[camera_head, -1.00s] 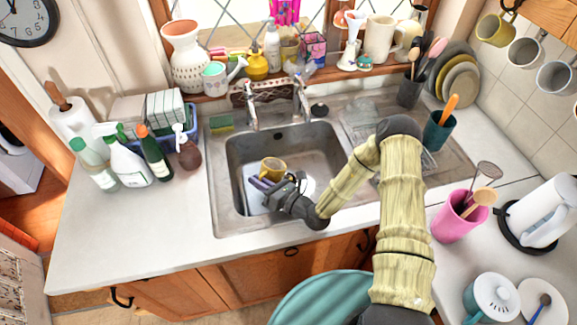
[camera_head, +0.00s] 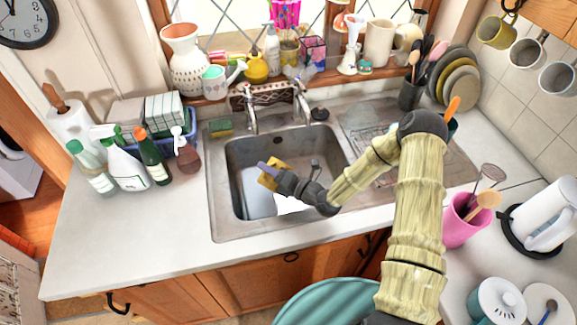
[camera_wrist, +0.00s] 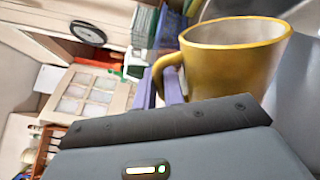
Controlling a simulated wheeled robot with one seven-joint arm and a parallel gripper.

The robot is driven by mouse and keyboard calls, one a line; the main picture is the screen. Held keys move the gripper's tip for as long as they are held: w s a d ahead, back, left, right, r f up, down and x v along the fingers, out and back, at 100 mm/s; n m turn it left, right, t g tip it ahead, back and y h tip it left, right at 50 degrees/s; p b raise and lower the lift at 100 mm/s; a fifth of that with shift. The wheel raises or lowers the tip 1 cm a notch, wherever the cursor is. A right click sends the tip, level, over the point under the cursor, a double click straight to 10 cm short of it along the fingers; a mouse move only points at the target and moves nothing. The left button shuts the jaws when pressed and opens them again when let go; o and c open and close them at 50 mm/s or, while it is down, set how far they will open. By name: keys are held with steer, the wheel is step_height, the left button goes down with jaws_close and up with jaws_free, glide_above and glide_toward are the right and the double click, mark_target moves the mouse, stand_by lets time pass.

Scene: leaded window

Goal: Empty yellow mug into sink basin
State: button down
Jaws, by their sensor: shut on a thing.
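The yellow mug (camera_head: 275,172) is over the sink basin (camera_head: 240,207), toward its left side. My gripper (camera_head: 266,170) is shut on the mug, with the purple fingers at its handle side. In the head view the mug looks tilted and its mouth does not show. In the wrist view the yellow mug (camera_wrist: 235,65) shows its pale inside near the rim, and its handle is by the purple fingers (camera_wrist: 160,90). I cannot tell whether anything is inside the mug. A bright white patch (camera_head: 288,205) shows in the basin below my gripper; I cannot tell what it is.
The faucet (camera_head: 252,112) stands behind the basin. Spray bottles (camera_head: 127,165) and other bottles stand left of the sink. A drying rack (camera_head: 375,135) and a pink cup (camera_head: 458,222) are to the right. The counter's front left is clear.

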mark_target(276, 162)
steer(key=shift+w+d+r+m, duration=0.2)
steer(key=shift+w+r+m, duration=0.15)
steer(key=shift+m, duration=0.15)
steer(key=shift+w+d+r+m, duration=0.1)
steer(key=shift+w+r+m, duration=0.1)
steer(key=shift+m, duration=0.1)
steer(key=shift+r, duration=0.1)
steer(key=shift+w+d+r+m, duration=0.25)
steer(key=shift+w+d+m, duration=0.15)
steer(key=shift+w+m, duration=0.15)
steer(key=shift+w+d+r+m, duration=0.25)
steer(key=shift+w+d+m, duration=0.1)
steer(key=shift+w+m, duration=0.15)
steer(key=shift+w, duration=0.1)
steer(key=shift+w+d+r+m+p, duration=0.45)
steer(key=shift+m+p, duration=0.3)
steer(key=shift+p, duration=0.2)
steer(key=shift+w+d+r+m+p, duration=0.1)
steer(key=shift+w+d+m+p, duration=0.1)
steer(key=shift+w+m+p, duration=0.35)
